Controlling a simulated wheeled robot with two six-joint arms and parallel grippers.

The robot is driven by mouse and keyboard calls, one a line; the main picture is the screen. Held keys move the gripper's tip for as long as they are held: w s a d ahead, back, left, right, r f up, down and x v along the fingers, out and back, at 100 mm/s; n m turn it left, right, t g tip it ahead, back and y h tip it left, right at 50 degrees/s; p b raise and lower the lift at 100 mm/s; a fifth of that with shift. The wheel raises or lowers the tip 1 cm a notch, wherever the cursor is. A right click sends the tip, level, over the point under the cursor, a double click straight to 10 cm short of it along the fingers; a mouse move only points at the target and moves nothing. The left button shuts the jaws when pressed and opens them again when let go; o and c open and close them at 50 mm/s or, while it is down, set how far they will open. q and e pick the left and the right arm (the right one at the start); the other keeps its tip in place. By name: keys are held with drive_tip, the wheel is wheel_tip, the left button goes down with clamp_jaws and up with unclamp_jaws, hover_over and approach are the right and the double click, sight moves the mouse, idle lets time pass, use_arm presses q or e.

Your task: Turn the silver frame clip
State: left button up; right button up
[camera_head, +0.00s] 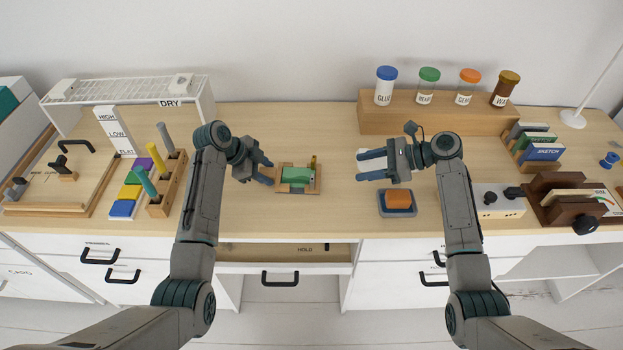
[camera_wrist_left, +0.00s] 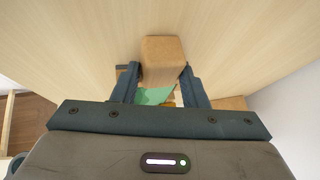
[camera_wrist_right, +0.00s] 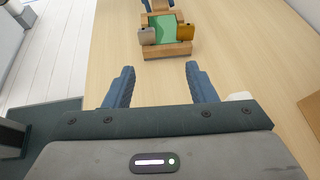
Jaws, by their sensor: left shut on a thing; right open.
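A small wooden frame (camera_head: 284,189) with a green panel (camera_head: 297,175) lies mid-desk. In the right wrist view the frame (camera_wrist_right: 167,52) has a silver clip (camera_wrist_right: 147,36) at its left near corner and a gold clip (camera_wrist_right: 186,32) at its right. Each clip stands beside the green panel's edge. My left gripper (camera_head: 268,172) is at the frame's left end. In the left wrist view it is shut on a wooden block (camera_wrist_left: 163,55) by the frame. My right gripper (camera_head: 358,166) is open and empty, right of the frame and apart from it.
An orange block (camera_head: 398,199) sits on a blue-grey tray (camera_head: 398,212) in front of my right gripper. A wooden riser (camera_head: 435,120) with several jars stands behind. A peg rack (camera_head: 167,190) stands left. The desk between frame and right gripper is clear.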

sight(312, 179)
drive_tip(key=shift+n+g+y, duration=0.3)
drive_tip(key=shift+g+y, duration=0.1)
drive_tip(key=a, duration=0.1)
drive_tip(key=s+a, duration=0.1)
drive_tip(key=a, duration=0.1)
drive_tip(key=shift+s+a+f, duration=0.15)
drive_tip(key=shift+s+a, duration=0.1)
drive_tip(key=shift+a, duration=0.1)
drive_tip(key=x, duration=1.1)
drive_tip(key=shift+w+f, duration=0.1)
drive_tip(key=shift+f, duration=0.05)
drive_tip(key=c, duration=1)
